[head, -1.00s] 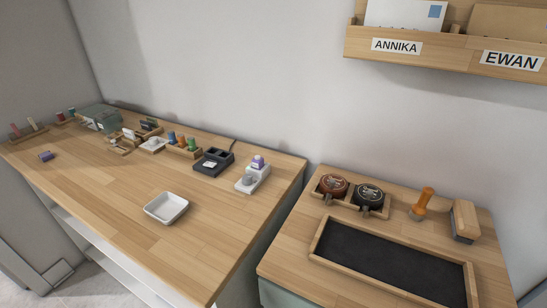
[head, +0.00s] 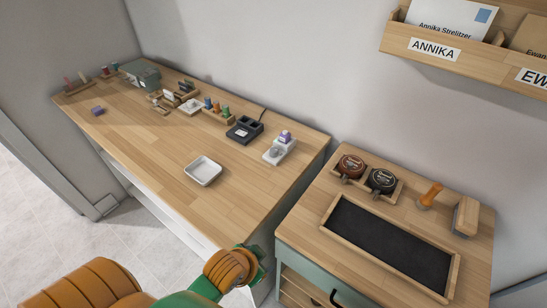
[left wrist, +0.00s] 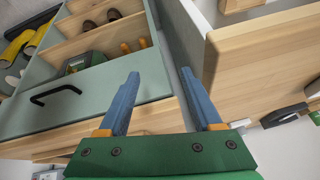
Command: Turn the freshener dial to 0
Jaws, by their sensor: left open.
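A small white unit with a purple-topped bottle (head: 285,137) and a grey round knob (head: 274,153) stands near the right end of the long wooden table; it looks like the freshener with its dial. The dial's setting is too small to read. My left arm comes in at the bottom of the head view, its wrist near the table's front right corner, well short of the unit. The fingers cannot be made out there. In the left wrist view my left gripper (left wrist: 160,76) is open and empty, with the side cabinet behind it. My right gripper is not in view.
A lower cabinet (head: 308,238) with a dark framed pad (head: 390,245) and two round tins stands at right, across a gap. The table's front middle is clear.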

